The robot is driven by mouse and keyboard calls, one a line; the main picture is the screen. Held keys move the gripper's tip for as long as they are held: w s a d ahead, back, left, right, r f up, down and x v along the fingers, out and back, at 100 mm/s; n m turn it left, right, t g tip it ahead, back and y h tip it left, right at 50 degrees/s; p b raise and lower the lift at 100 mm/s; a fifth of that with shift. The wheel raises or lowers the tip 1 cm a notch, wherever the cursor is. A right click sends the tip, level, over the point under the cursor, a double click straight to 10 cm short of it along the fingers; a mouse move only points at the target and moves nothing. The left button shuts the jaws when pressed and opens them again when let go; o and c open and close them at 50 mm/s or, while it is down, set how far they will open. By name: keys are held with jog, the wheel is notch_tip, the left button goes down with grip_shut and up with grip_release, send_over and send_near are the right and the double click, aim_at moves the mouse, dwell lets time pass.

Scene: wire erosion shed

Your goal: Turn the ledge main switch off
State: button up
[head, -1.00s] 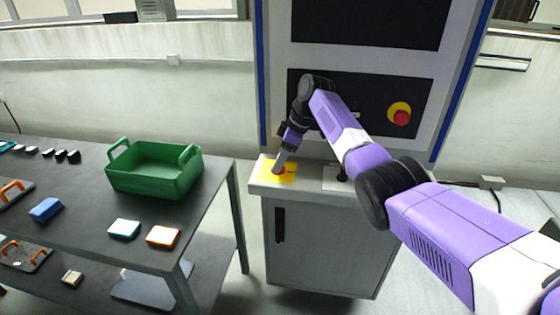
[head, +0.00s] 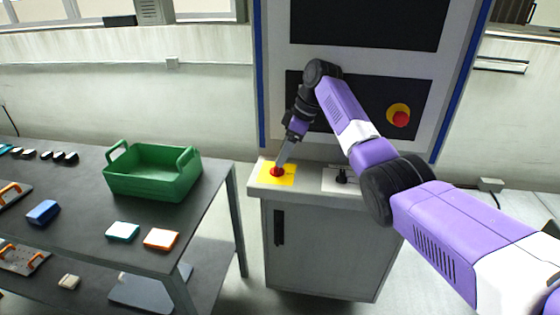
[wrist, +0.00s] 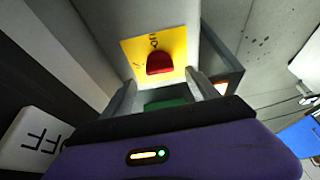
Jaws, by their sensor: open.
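A red rotary knob (head: 277,172) sits on a yellow plate (head: 291,177) on the ledge of the grey cabinet, and looks like the main switch. In the wrist view the red knob (wrist: 159,63) stands on the yellow plate (wrist: 133,46), which has small dark lettering, partly cut off by the knob. My gripper (head: 282,160) is just above the knob, pointing down. In the wrist view its two fingers (wrist: 163,85) are apart, one on each side below the knob, with nothing held between them. Whether they touch the knob cannot be told.
A black knob on a white plate (head: 332,186) is right of the yellow plate; its lettering ends in FF in the wrist view (wrist: 38,145). A red button (head: 401,118) is on the upright panel. A table with a green crate (head: 150,185) stands left.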

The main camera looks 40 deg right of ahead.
jog(key=v, duration=0.3)
jog(key=shift+r, duration=0.2)
dwell(0.4)
